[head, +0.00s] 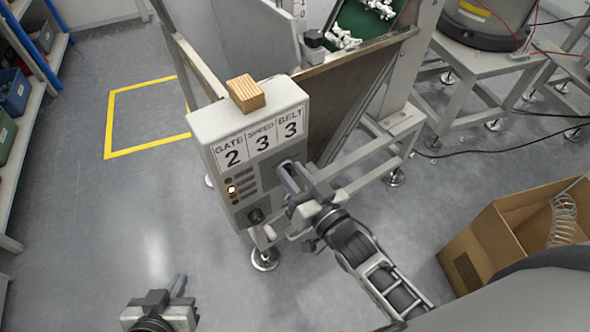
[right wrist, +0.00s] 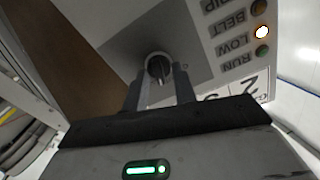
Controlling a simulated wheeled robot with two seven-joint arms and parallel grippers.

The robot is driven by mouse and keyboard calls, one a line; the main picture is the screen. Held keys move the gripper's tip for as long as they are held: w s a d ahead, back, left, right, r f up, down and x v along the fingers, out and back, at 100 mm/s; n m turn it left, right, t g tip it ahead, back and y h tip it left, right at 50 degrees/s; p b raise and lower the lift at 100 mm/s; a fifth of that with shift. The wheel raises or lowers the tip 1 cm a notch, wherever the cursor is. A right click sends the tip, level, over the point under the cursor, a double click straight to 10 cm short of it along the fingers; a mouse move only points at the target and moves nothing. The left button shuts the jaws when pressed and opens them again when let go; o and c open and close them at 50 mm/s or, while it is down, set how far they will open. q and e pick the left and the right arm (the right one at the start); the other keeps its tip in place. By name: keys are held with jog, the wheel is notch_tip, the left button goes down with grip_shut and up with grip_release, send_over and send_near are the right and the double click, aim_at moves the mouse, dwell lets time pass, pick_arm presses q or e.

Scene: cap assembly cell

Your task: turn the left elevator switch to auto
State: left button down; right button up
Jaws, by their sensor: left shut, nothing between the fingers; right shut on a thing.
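The control panel (head: 205,135) is a pale box with signs GATE 2, SPEED 3 and BELT 3. My right gripper (head: 287,176) is at the right part of its front, shut on a switch knob. In the right wrist view the round dark knob (right wrist: 158,67) sits between the fingertips (right wrist: 160,88), on a dark grey plate. A light mark shows on the knob; its position label is not readable. A second black knob (head: 256,216) is low on the panel, free of any gripper. My left gripper (head: 178,285) is shut and empty, low in the head view, away from the panel.
A lit amber lamp (head: 232,189) is among the panel's indicator lamps. A wooden block (head: 246,92) lies on top of the panel. A cardboard box (head: 490,240) with a coiled spring stands at right. A shelf (head: 25,130) is at far left. Floor left of the panel is clear.

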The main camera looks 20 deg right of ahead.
jog(key=shift+n+p, duration=0.3)
jog(key=shift+n, duration=0.7)
jog(key=shift+a+n, duration=0.1)
jog(key=shift+n, duration=0.4)
jog(key=o, duration=1)
jog(key=shift+s, duration=0.15)
